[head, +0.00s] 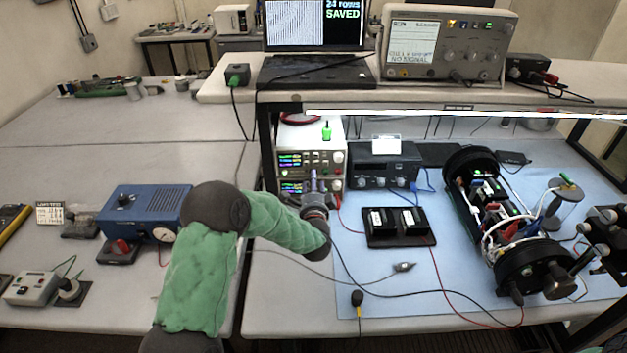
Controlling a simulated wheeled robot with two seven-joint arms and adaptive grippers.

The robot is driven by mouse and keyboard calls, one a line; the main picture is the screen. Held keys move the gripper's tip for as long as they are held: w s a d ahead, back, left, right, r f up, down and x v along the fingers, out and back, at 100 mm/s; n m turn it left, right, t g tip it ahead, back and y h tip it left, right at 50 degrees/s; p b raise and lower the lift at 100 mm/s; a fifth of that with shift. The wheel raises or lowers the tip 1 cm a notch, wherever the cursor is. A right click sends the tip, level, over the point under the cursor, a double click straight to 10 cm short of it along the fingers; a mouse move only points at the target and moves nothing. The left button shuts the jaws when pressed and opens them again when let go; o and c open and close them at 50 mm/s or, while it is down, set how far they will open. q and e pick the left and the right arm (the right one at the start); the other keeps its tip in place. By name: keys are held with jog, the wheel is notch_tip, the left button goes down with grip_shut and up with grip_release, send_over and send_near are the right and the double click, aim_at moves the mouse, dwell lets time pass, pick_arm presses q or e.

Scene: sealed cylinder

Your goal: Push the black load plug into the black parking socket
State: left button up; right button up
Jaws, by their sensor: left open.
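A small black plug-like piece with a yellow end (357,299) lies near the front of the blue mat; I cannot tell if it is the load plug. A black tray (376,241) on the mat holds two black blocks with white labels (411,221); one may be the parking socket, but the labels are too small to read. My left gripper (314,183) is open, in front of the stacked instruments and left of the tray. It points away from me and its fingers show only small. I see no plug clearly held in it. My right gripper cannot be made out.
The opened cylinder assembly (535,262) with wires stands right of the tray. Stacked instruments (310,160) and a black power unit (384,168) stand behind. Thin cables cross the mat (450,290). A blue box (145,212) stands left of my arm. A shelf edge (450,105) overhangs.

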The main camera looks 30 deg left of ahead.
pick_arm(q)
jog(key=shift+x, duration=0.95)
dwell(0.6)
grip_shut()
jog(key=shift+p+v, duration=0.45)
jog(key=shift+v, duration=2.55)
